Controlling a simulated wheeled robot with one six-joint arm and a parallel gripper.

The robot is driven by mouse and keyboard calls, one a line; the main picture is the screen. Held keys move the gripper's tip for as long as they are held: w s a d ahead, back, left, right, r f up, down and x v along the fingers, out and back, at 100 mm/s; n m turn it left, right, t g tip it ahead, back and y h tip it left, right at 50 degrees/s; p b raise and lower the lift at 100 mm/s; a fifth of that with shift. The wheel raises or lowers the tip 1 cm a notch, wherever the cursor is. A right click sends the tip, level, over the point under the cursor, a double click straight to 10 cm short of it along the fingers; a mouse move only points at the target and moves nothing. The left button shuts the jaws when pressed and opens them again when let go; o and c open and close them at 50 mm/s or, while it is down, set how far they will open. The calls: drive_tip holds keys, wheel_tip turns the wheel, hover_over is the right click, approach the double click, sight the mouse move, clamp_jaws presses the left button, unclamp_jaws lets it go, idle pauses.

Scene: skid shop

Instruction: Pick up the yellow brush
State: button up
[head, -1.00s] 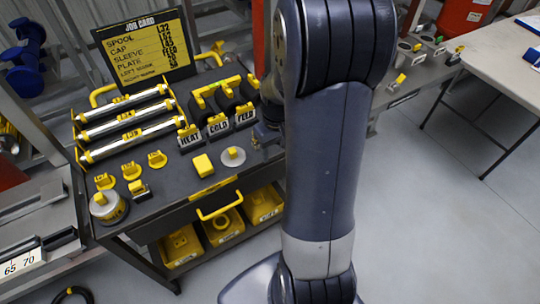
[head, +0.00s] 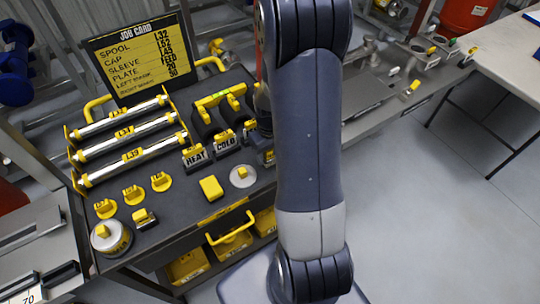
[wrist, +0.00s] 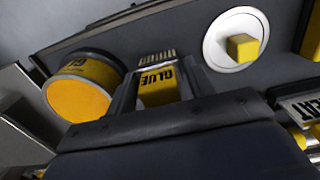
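In the wrist view, a yellow brush (wrist: 157,85) with a GLUE label, upside down in the picture, and pale bristles at its far end shows over the dark cart top. My gripper (wrist: 162,88) has one dark finger on each side of it and looks open. I cannot tell how far the fingers are from the brush in height or whether they touch it. In the head view my own arm covers the gripper, and I cannot make out the brush there.
A yellow tin (wrist: 85,88) stands left of the brush; a white disc (wrist: 236,40) with a yellow block lies to its right. The cart (head: 215,230) also holds labelled HEAT and COLD holders (head: 197,157), metal rollers (head: 125,133) and a job card (head: 140,55). Open floor (head: 430,230) lies right.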

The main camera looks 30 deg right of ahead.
drive_tip(key=c, duration=0.6)
drive_tip(key=shift+c, duration=0.2)
wheel_tip(320, 180, up, 10)
drive_tip(key=shift+r, duration=0.1)
drive_tip(key=o, duration=0.4)
drive_tip(key=shift+c, duration=1.4)
